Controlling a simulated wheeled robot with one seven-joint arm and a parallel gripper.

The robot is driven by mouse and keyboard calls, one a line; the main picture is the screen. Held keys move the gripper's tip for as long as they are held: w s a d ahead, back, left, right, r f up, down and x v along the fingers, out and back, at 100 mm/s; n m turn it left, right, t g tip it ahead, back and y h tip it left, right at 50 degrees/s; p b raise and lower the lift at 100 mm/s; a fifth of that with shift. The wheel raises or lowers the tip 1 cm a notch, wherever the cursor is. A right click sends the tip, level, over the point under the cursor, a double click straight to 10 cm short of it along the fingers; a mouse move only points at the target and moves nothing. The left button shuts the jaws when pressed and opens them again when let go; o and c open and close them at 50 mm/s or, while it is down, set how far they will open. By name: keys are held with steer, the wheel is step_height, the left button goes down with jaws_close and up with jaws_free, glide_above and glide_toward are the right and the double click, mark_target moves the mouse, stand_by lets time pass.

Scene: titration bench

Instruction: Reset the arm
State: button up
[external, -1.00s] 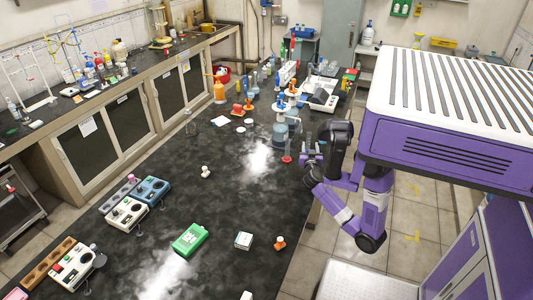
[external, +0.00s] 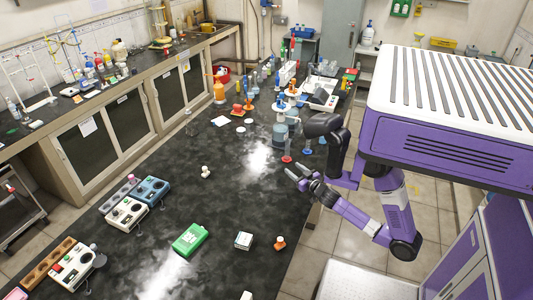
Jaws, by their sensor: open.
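My purple and black arm (external: 348,208) is bent beside the right edge of the black bench (external: 225,235). My gripper (external: 291,173) reaches over that edge with its two fingers apart. It points left and holds nothing that I can see. A small red-based item (external: 287,158) stands on the bench just beyond the fingertips. A blue-based item (external: 308,151) stands behind the gripper.
Bottles, stands and instruments crowd the bench's far end, with an orange bottle (external: 219,90) at its left. A green box (external: 190,240), a small white box (external: 244,240) and an orange-based item (external: 280,243) lie nearer. The bench middle is mostly clear.

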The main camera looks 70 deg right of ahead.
steer(key=s+a+f+n+y, duration=0.1)
steer(key=s+a+y, duration=0.1)
steer(key=a, duration=0.1)
steer(key=s+a+f+n+t+y, duration=0.1)
steer(key=a+y, duration=0.1)
steer(key=a, duration=0.2)
steer(key=s+a+f+n+y, duration=0.1)
steer(key=s+a, duration=0.1)
steer(key=a, duration=0.1)
steer(key=shift+s+a+f+n+y, duration=0.15)
steer(key=shift+s+a+n+y, duration=0.15)
steer(key=shift+s+y, duration=0.1)
steer(key=s+a, duration=0.1)
steer(key=s+a+y, duration=0.1)
steer(key=s, duration=0.1)
steer(key=s+a+n+y, duration=0.1)
steer(key=a, duration=0.1)
steer(key=shift+s+f, duration=0.4)
steer(key=s+a+r+n+y, duration=0.1)
steer(key=s+a, duration=0.1)
steer(key=s, duration=0.4)
steer(key=shift+s+y+b, duration=0.2)
steer(key=shift+y+b, duration=0.1)
steer(key=shift+y, duration=0.1)
